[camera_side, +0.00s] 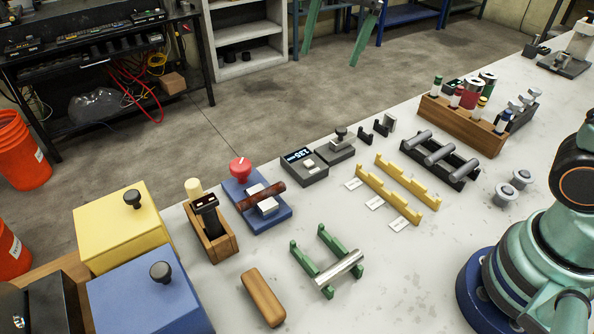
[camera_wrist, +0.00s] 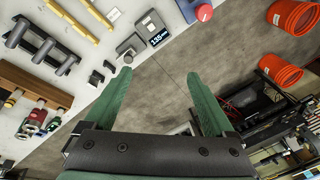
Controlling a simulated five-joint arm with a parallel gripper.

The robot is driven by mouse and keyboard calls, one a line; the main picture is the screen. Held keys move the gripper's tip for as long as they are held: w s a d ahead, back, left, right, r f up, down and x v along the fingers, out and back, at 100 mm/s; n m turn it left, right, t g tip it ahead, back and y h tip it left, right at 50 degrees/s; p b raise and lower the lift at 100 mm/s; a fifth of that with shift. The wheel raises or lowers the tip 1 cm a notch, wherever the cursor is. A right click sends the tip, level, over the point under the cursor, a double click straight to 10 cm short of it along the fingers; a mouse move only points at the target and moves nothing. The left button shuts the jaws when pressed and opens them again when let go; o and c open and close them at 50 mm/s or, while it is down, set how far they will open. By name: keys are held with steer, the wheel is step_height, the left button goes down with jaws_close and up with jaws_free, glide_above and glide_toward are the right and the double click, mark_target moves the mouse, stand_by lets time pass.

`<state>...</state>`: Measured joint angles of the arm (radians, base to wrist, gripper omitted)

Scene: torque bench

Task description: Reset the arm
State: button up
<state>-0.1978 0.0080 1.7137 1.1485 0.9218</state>
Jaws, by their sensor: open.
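My gripper (camera_wrist: 158,74) shows in the wrist view as two green fingers standing well apart. It is open, with nothing between the fingertips; bare concrete floor shows beyond them. The bench edge and its tools lie to the left in that view, apart from the fingers. In the side view my base and lower arm are at the right edge, and my gripper is out of the picture.
On the bench (camera_side: 400,285) are a green cradle (camera_side: 308,270) bearing a metal cylinder (camera_side: 340,268), yellow notched rails (camera_side: 385,195), a black rack (camera_side: 460,180) of grey cylinders, a wooden holder (camera_side: 485,138), a digital display unit (camera_side: 305,166), and yellow (camera_side: 110,235) and blue (camera_side: 150,305) boxes. Clear bench lies front centre.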

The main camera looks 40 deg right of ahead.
steer(key=s+d+f+n+t, duration=0.1)
steer(key=s+d+f+n, duration=0.1)
steer(key=s+d+n, duration=0.2)
steer(key=s+d+f+n+t, duration=0.1)
steer(key=s+d+n, duration=0.3)
steer(key=s, duration=0.5)
steer(key=shift+s+d+f+h, duration=0.2)
steer(key=shift+f+h, duration=0.1)
steer(key=shift+f, duration=0.4)
